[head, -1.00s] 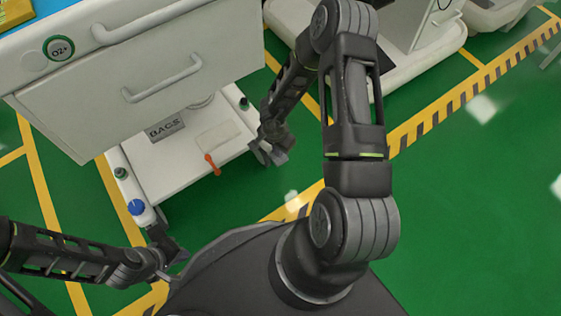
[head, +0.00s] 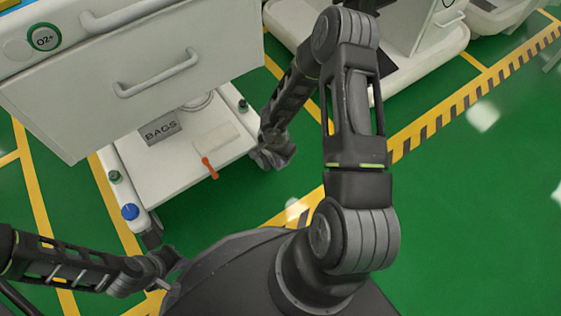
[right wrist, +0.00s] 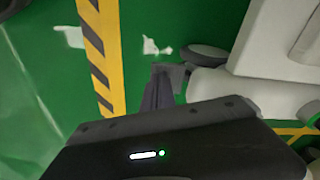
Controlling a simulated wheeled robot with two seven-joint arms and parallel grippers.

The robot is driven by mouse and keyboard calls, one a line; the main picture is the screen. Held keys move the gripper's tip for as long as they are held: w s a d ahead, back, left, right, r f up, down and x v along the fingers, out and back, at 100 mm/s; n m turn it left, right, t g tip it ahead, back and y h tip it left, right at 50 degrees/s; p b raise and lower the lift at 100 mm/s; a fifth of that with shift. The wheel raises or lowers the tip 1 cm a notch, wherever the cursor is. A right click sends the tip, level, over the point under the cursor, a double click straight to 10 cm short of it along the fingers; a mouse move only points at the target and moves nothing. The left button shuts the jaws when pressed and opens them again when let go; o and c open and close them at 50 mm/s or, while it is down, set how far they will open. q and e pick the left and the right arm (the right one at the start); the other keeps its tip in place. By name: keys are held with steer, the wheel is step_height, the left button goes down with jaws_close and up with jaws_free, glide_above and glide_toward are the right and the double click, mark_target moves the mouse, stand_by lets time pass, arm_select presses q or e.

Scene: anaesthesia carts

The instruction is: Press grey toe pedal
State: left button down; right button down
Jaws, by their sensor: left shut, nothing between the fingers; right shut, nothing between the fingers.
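The white cart base (head: 180,171) sticks out below the cart's drawers. A flat pale grey-white plate (head: 217,138) lies on it, with an orange-red lever (head: 209,168) at its near edge. I cannot tell for sure which part is the grey toe pedal; this plate may be it. My right gripper (head: 277,160) is shut and empty, low beside the right edge of the base, apart from the plate. In the right wrist view its fingers (right wrist: 164,82) point toward a dark grey caster wheel (right wrist: 207,56). My left gripper (head: 172,264) is shut and empty, in front of the base's near left corner.
A blue knob (head: 130,211) and a green knob (head: 114,177) sit on the base's left side. The drawer front (head: 140,85) with its handle (head: 156,78) overhangs the base. Another white cart base (head: 425,60) stands behind. Green floor is free at right.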

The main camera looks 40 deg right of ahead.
steer(key=shift+f, duration=0.7)
steer(key=shift+s+a+r+p, duration=0.15)
steer(key=shift+a+r+p, duration=0.1)
steer(key=shift+a, duration=0.25)
steer(key=shift+s+a+r+p, duration=0.15)
steer(key=shift+a+r, duration=0.1)
steer(key=shift+a, duration=0.25)
steer(key=shift+s+a, duration=0.15)
steer(key=shift+a, duration=0.3)
step_height(320, 180, up, 8)
steer(key=p, duration=0.5)
steer(key=shift+s+a, duration=0.15)
steer(key=shift+a, duration=0.25)
steer(key=shift+f, duration=0.1)
